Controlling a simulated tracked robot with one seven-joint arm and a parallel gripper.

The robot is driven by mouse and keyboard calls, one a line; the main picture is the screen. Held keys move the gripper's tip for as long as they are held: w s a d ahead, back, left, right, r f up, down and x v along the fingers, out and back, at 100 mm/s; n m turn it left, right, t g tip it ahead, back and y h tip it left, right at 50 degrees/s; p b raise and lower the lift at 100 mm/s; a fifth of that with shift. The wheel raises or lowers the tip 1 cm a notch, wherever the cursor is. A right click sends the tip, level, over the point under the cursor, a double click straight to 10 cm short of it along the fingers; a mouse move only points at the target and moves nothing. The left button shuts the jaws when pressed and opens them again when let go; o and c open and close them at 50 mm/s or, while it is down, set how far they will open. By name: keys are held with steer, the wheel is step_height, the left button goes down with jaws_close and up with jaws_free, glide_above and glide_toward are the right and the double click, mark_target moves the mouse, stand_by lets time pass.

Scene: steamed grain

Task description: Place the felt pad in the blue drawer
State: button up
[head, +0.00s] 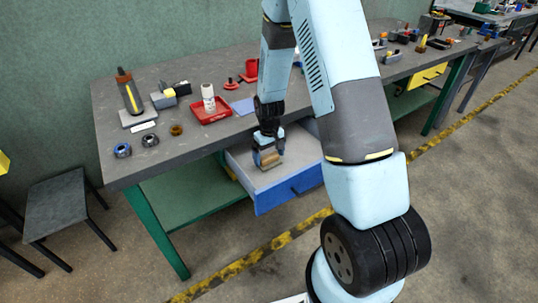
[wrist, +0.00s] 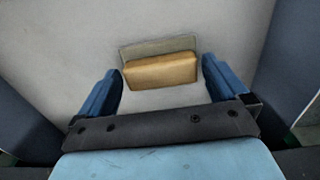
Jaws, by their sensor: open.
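The blue drawer (head: 290,189) is pulled out from under the workbench, showing its pale grey floor. A tan block with a grey-green layer, which looks like the felt pad (head: 267,160), is inside the drawer. In the wrist view the felt pad (wrist: 162,71) appears to lie on the drawer floor, just beyond the fingertips. My gripper (head: 268,148) is down at the drawer. Its blue fingers (wrist: 160,82) are open and spread to either side of the pad, with a gap on each side.
The workbench (head: 180,165) holds a red tray (head: 211,116) with a white bottle, a bluish flat sheet (head: 243,106), rings and several tools. A stool (head: 62,205) stands at left. The drawer walls flank my gripper closely; the drawer floor around the pad is clear.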

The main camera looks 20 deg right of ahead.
step_height(320, 180, up, 12)
step_height(320, 180, up, 19)
steer(key=m+t, duration=0.2)
steer(key=t, duration=0.1)
glide_above(269, 156)
steer(key=s+d, duration=0.2)
steer(key=s, duration=0.8)
steer(key=s+d+r+t, duration=0.1)
steer(key=s+r, duration=0.4)
steer(key=s, duration=0.3)
steer(key=s+d+r+m+t, duration=0.1)
steer(key=s+r, duration=0.4)
steer(key=s, duration=0.4)
steer(key=shift+d+m+t, duration=0.15)
steer(key=shift+m+t, duration=0.15)
steer(key=shift+r, duration=0.1)
steer(key=shift+c, duration=0.2)
